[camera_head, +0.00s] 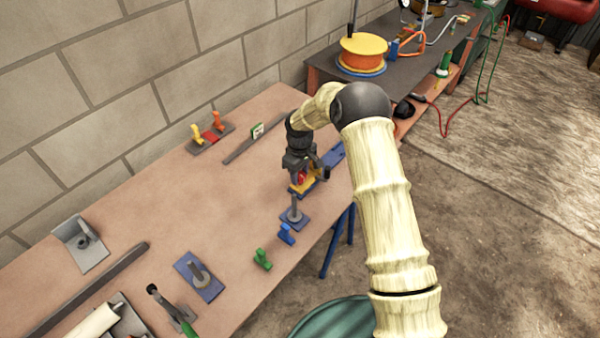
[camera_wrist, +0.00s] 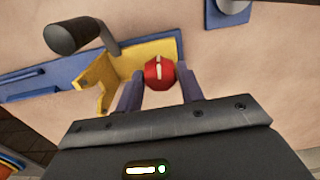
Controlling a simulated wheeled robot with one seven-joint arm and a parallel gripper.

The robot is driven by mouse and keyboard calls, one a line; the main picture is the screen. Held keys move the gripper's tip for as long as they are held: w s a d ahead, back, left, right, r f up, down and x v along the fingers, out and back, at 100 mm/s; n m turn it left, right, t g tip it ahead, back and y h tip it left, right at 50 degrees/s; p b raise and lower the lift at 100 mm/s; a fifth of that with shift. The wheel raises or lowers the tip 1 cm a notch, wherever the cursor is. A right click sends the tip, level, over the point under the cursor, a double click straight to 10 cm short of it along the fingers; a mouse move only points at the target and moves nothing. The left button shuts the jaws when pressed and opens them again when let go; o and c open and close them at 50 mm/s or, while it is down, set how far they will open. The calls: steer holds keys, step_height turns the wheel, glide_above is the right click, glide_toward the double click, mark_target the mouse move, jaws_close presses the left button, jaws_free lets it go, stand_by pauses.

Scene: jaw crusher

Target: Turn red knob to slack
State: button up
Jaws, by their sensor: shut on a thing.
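The red knob (camera_wrist: 158,70) is round with a pale stripe across its face. In the wrist view the stripe runs almost straight up and down. The knob sits beside a yellow bracket (camera_wrist: 149,52) on a blue base (camera_wrist: 60,74). My gripper (camera_wrist: 159,82) has one finger on each side of the knob and is shut on it. In the head view a little red of the knob (camera_head: 301,177) shows below my gripper (camera_head: 303,167), near the bench's right edge. My gripper hides most of the knob and part of the yellow bracket there.
A dark crank handle (camera_wrist: 75,36) stands close left of my fingers in the wrist view. On the bench (camera_head: 160,215) are a blue plate with a post (camera_head: 295,217), small blue (camera_head: 286,234) and green (camera_head: 262,259) pieces, and another post plate (camera_head: 200,277). The bench middle is clear.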

mark_target(300, 174)
steer(key=shift+r+n, duration=0.1)
steer(key=shift+n, duration=0.7)
steer(key=o, duration=1)
step_height(300, 174, up, 17)
steer(key=shift+r+b, duration=0.2)
steer(key=shift+b, duration=0.45)
